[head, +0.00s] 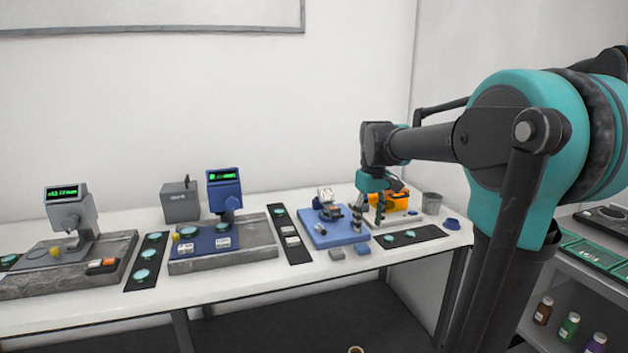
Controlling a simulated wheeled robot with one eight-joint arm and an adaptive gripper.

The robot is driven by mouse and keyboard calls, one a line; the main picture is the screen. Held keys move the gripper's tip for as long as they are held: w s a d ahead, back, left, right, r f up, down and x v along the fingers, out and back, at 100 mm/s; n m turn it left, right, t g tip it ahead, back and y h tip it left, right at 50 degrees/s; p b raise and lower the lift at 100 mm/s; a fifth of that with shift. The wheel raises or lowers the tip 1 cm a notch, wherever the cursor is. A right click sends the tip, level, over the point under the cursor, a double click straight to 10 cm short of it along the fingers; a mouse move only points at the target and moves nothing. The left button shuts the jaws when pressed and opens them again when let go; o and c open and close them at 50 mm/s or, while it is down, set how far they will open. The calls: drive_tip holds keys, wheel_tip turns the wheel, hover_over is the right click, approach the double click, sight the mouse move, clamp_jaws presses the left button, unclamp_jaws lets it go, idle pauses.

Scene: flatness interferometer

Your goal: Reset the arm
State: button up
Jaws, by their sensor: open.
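My arm reaches from the right side of the head view out over the bench (300,275). My gripper (368,226) points down at the bench's right part, with its dark fingers apart. Nothing shows between the fingers. It is in front of an orange device (396,203) and just right of a blue plate (316,238) that carries a small metal instrument (326,201). I cannot tell how high the fingertips are above the bench, or whether they touch anything.
A black mat (425,234), grey cup (432,203) and blue cap (452,223) lie near my gripper. Left stand a blue gauge (224,190) on a granite base, a grey box (180,203) and a grey gauge (70,212). A shelf (600,275) with bottles is at right. Space above the bench's left side is free.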

drive_tip(key=s+d+f+m+t, duration=0.1)
drive_tip(key=s+d+f+m, duration=0.1)
drive_tip(key=s+f, duration=0.8)
drive_tip(key=s+d+f+m+t, duration=0.1)
drive_tip(key=s+f+m+t, duration=0.1)
drive_tip(key=s+f, duration=0.8)
drive_tip(key=shift+d+f+m+t, duration=0.35)
drive_tip(key=shift+f+m, duration=0.2)
drive_tip(key=shift+m, duration=0.25)
